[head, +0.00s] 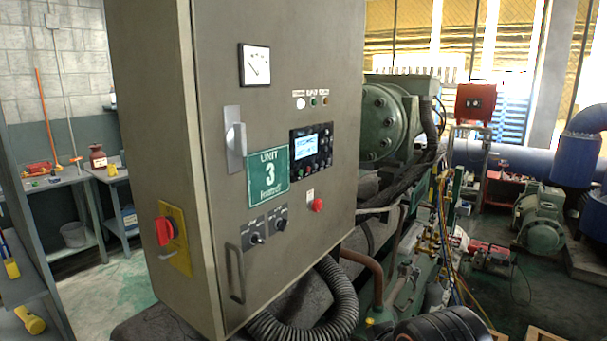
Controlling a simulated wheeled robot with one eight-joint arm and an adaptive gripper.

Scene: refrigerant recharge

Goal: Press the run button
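A tall grey control cabinet (225,190) stands in the middle of the head view, its door shut. A black control module (311,152) with a lit screen (307,146) and rows of small buttons sits on the door. Small coloured buttons, some green or red, line its lower edge; their labels are too small to read, so I cannot tell which is the run button. A row of white, green and amber round fittings (313,101) is above it. A red knob or button (317,205) is below it. My gripper is not in view.
A red rotary switch (165,230) projects from the cabinet's left side. A door handle (236,273) and two black selector knobs (257,238) project from the front. A ribbed black hose (318,310) curves below. Green machinery (390,120) and piping crowd the right; workbenches (60,180) stand left.

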